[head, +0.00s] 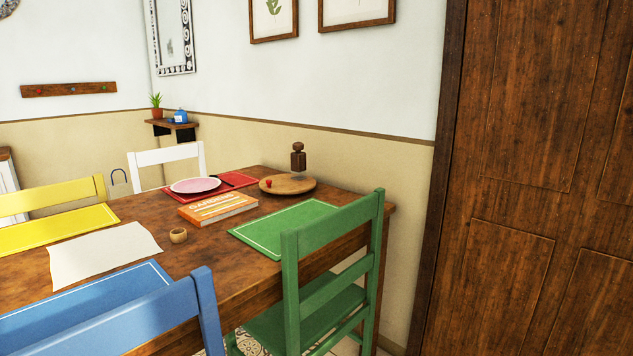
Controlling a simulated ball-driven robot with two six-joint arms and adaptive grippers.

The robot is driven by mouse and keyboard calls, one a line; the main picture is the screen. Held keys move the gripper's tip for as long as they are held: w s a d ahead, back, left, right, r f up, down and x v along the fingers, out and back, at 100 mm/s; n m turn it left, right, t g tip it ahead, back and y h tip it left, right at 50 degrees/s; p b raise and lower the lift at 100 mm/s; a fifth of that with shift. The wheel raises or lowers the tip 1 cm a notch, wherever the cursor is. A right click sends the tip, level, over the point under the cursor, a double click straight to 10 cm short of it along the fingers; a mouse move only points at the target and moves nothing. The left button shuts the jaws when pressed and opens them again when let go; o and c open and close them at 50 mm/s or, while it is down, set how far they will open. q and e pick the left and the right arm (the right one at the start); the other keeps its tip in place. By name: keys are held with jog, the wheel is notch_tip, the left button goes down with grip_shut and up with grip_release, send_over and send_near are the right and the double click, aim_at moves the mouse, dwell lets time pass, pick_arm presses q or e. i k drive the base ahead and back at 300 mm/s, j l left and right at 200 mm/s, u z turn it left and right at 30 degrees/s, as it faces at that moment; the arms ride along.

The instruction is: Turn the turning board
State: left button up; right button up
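A round wooden board (292,185), which looks like the turning board, lies flat at the far right end of the wooden table. A small red item (269,183) sits on its left side. A dark wooden mill-like object (298,158) shows at its back edge; I cannot tell whether it stands on the board or behind it. Neither of my grippers is in view.
Around the board on the table (140,215) are a pink plate (195,185), an orange book (218,207) and a green placemat (284,226). Green (333,235), blue (150,317), yellow (55,195) and white (168,155) chairs surround it. A wooden door (530,190) is at right.

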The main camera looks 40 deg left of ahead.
aim_at(279, 184)
jog(key=i+l+u, duration=0.15)
jog(key=i, duration=0.8)
jog(key=i+u, duration=0.15)
jog(key=u, duration=0.2)
jog(key=i+l+u, duration=0.15)
jog(key=u, duration=0.25)
jog(key=i+l+u, duration=0.1)
jog(key=u, duration=0.25)
jog(key=i+l, duration=0.05)
